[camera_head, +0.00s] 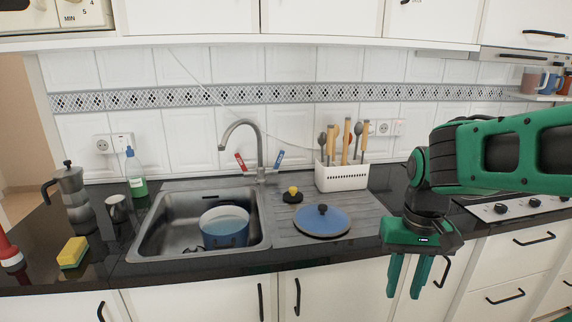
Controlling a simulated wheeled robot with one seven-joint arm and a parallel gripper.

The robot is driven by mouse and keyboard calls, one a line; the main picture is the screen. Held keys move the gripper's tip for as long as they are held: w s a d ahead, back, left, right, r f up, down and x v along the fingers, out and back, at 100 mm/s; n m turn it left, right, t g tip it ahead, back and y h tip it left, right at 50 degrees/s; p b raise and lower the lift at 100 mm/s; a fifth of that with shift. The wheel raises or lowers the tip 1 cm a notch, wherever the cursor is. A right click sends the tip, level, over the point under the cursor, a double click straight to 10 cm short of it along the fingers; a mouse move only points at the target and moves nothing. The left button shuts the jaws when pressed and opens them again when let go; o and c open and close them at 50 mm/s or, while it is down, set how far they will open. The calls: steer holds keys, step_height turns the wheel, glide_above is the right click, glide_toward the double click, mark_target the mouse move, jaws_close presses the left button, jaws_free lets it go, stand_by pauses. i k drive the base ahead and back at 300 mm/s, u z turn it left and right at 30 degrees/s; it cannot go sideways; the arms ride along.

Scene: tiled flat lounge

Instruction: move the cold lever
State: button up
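The faucet (259,150) stands behind the sink, with a curved metal spout reaching left over the basin. A blue-tipped lever (279,158), the cold one by its colour, angles up to the right of the faucet. A red-tipped lever (240,162) angles up to the left. My gripper (405,295) hangs fingers down in front of the counter edge, well right of and nearer than the faucet. Its two green fingers are apart with nothing seen between them. Nothing covers the blue-tipped lever.
A utensil holder (342,178) stands right of the faucet. A blue lid (322,220) and a yellow-topped item (292,194) lie on the drainboard. A blue pot (224,228) sits in the sink (150,238). A soap bottle (136,172), moka pot (73,192) and sponge (72,253) are left.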

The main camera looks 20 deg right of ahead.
mark_target(274, 170)
steer(key=i, duration=0.95)
steer(key=u, duration=0.1)
